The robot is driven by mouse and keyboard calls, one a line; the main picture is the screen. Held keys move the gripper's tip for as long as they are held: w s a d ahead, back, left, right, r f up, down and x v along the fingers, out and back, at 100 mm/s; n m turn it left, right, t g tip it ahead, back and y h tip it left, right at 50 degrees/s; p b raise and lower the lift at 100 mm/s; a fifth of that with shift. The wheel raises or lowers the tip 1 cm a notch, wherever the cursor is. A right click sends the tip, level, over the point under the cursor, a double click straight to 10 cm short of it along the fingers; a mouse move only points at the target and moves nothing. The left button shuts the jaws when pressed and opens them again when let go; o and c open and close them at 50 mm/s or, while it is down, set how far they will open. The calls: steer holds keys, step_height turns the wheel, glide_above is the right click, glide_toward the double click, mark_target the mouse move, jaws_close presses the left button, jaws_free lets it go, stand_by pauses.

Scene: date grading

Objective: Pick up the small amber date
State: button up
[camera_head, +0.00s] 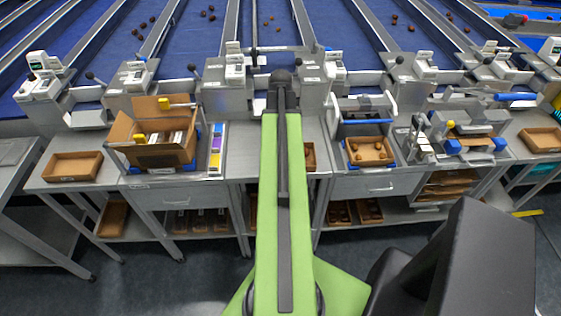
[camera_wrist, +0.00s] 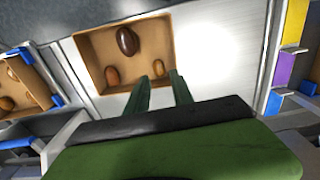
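In the wrist view a shallow brown tray (camera_wrist: 90,48) holds a large dark brown date (camera_wrist: 127,41) and two smaller ones. One smaller amber-brown date (camera_wrist: 113,77) lies toward the tray's near left. The other small amber date (camera_wrist: 158,68) lies near the tray's right side, just beyond the gap between my fingertips. My gripper (camera_wrist: 159,77) is open, its two green fingers apart with nothing between them, at the tray's near edge. Its height above the tray is unclear. In the head view my arm hides the gripper and most of this tray (camera_head: 309,157).
Another tray (camera_head: 370,152) of dates with blue corners stands beside it; it also shows in the wrist view (camera_wrist: 38,78). A cardboard box (camera_head: 150,152) and an empty brown tray (camera_head: 73,166) stand on the left. Grey machines line the bench's back.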

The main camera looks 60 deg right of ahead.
steer(key=shift+s+a+f+b, duration=0.1)
steer(key=shift+f+b, duration=1.2)
steer(key=shift+f, duration=0.25)
steer(key=shift+s+a+f+b, duration=0.1)
steer(key=shift+f+b, duration=1.2)
steer(key=shift+f, duration=0.2)
steer(key=shift+r, duration=0.15)
steer(key=c, duration=0.4)
